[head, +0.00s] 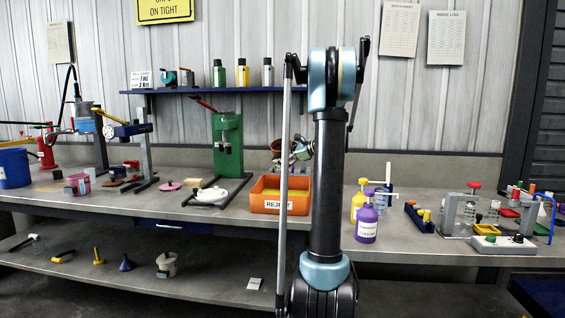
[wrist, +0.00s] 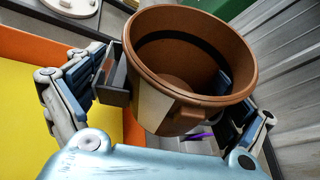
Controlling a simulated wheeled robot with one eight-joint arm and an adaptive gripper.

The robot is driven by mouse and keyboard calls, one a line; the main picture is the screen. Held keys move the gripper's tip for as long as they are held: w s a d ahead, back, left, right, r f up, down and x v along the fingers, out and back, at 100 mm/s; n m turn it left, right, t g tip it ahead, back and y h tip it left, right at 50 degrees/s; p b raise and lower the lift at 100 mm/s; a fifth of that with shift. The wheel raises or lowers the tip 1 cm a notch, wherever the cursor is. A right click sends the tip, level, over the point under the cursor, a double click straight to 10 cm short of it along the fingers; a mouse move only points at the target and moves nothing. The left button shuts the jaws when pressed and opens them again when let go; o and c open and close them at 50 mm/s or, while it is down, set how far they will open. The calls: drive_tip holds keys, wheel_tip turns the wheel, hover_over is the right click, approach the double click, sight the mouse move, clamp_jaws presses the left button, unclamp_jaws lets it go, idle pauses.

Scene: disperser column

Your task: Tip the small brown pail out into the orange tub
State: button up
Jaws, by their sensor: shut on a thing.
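The small brown pail (wrist: 165,100) fills the middle of the wrist view, its mouth facing up toward the camera. A dark band runs around its inside wall, and I make out no clear contents. My gripper (wrist: 174,92) is shut on the pail, one finger on each side. In the head view my gripper (head: 298,151) holds the pail (head: 276,146) above the back of the orange tub (head: 262,204), partly behind my arm. The tub stands on the bench with a label on its front and yellow inside. In the wrist view, the tub (wrist: 22,42) shows at left, below the pail.
A green stand (head: 227,145) with a white plate at its foot is left of the tub. Yellow and purple bottles (head: 366,225) stand right of my arm. A shelf (head: 205,92) with bottles hangs on the wall behind. A lower shelf holds small tools.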

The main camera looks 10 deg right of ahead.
drive_tip(key=m, duration=0.2)
drive_tip(key=r+m, duration=0.1)
drive_tip(key=m, duration=0.1)
drive_tip(key=shift+r+h, duration=0.2)
drive_tip(key=shift+h, duration=0.1)
drive_tip(key=shift+s+d+r+m+h, duration=0.15)
drive_tip(key=shift+r+m, duration=0.2)
drive_tip(key=shift+m, duration=0.3)
drive_tip(key=shift+d+r+m+h, duration=0.15)
drive_tip(key=shift+r+m, duration=0.15)
drive_tip(key=shift+m, duration=0.35)
drive_tip(key=shift+a, duration=0.1)
